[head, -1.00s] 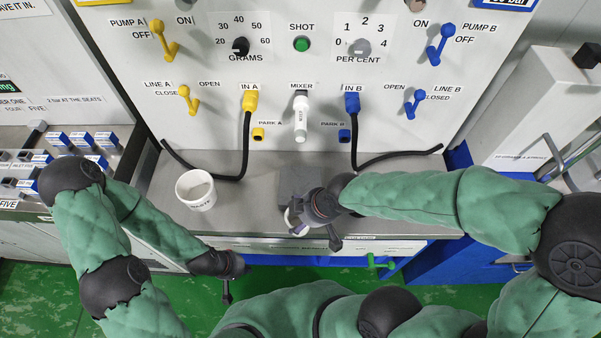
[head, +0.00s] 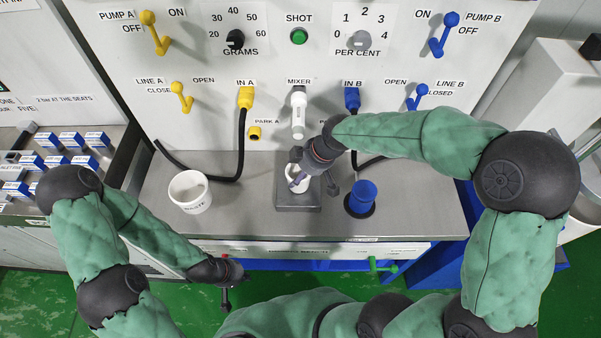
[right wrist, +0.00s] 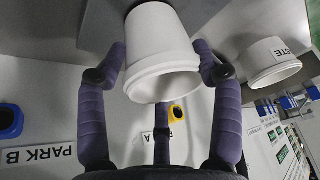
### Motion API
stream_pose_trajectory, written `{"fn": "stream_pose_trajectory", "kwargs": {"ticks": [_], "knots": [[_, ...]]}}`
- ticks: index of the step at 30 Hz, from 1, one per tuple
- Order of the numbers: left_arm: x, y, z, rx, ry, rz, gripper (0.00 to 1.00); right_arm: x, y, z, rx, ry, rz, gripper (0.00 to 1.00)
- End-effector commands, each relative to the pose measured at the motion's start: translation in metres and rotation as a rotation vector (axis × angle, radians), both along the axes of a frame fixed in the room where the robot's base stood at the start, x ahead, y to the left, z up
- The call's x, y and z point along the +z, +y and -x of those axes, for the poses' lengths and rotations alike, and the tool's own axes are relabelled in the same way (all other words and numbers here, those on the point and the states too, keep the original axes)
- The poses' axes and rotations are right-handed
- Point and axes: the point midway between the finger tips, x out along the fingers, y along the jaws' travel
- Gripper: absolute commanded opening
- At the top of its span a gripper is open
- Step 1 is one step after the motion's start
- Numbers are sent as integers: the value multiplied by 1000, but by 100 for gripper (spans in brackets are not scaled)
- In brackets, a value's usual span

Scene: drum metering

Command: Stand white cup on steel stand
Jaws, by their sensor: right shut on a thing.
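The white cup (head: 297,182) is at the steel stand, below the mixer nozzle. My right gripper (head: 303,172) is shut on it; in the right wrist view the cup (right wrist: 155,50) sits between the purple fingers (right wrist: 165,80). The steel stand (head: 298,201) is a grey block on the bench. In the head view the cup is over the stand's top; whether its base touches the stand I cannot tell. My left gripper (head: 228,278) hangs in front of the bench at the lower left, away from the cup; its fingers are too small to read.
A white cup marked WASTE (head: 190,193) stands on the bench to the left. A blue round item (head: 362,197) stands right of the stand. The mixer nozzle (head: 298,115) hangs above the stand. Black hoses (head: 240,145) run along the panel's foot.

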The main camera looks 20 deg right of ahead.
Motion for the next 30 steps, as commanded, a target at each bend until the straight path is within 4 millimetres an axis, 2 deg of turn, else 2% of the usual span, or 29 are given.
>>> {"fn": "stream_pose_trajectory", "kwargs": {"ticks": [13,14,15,16,26,30], "knots": [[-5,0,0,0,0,0,0,-6,0,-1,-1,-3,0,33],[-4,0,0,0,0,0,0,-5,0,0,-1,-3,0,74],[-4,0,0,0,0,0,0,-5,0,0,-1,-3,0,86],[-4,0,0,0,0,0,0,-5,0,0,-1,-3,0,90],[-3,0,0,0,0,0,0,-5,0,0,-1,-3,0,90],[1,0,0,0,0,0,0,2,-1,0,-2,-5,0,90]]}}
